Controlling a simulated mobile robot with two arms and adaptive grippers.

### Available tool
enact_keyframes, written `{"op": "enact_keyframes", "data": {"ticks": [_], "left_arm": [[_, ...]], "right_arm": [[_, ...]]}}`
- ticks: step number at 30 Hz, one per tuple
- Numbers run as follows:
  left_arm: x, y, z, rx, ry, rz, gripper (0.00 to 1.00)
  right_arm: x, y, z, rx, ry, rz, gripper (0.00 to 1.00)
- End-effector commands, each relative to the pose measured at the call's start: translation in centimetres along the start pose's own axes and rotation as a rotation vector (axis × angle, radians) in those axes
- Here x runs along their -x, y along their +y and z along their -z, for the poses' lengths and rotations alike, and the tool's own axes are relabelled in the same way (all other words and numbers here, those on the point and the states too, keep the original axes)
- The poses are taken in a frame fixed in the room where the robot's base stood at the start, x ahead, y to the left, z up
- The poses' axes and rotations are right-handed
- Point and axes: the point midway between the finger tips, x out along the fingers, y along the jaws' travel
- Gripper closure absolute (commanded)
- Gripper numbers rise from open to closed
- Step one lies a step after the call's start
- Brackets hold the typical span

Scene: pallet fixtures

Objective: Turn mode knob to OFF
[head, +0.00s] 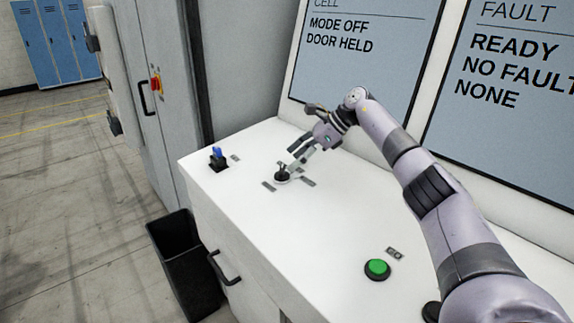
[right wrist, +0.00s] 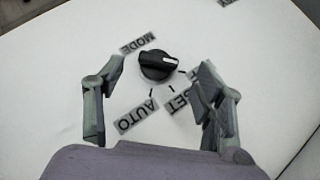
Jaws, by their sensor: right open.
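The mode knob (head: 282,175) is a small black rotary knob on the white console top. It also shows in the right wrist view (right wrist: 154,66), where its white pointer mark points right, toward a label mostly hidden behind the right-hand finger. The AUTO label (right wrist: 136,116), SET label (right wrist: 179,98) and MODE label (right wrist: 138,43) lie around it. My right gripper (head: 294,160) is open just above the knob, with a finger on either side of it and visible gaps between. The left screen (head: 365,45) reads MODE OFF, DOOR HELD. My left gripper is not in view.
A blue key-like switch (head: 217,157) stands on the console's left end. A green button (head: 377,268) is nearer the front right. The right screen (head: 510,75) reads READY, NO FAULT, NONE. A black bin (head: 183,262) stands on the floor by the console.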

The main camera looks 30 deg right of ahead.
Motion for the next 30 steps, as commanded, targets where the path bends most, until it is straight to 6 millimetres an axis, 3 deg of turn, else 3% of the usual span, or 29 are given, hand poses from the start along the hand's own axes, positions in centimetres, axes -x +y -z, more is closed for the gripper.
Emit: {"op": "enact_keyframes", "data": {"ticks": [6,12,30], "left_arm": [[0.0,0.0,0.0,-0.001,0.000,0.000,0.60],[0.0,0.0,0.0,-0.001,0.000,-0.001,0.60],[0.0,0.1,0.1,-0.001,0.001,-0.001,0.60]], "right_arm": [[4.7,-0.1,0.0,0.000,0.000,0.002,0.37],[7.1,0.0,0.0,0.001,0.000,0.001,0.37],[7.6,0.0,0.0,0.001,0.001,0.000,0.37]]}}
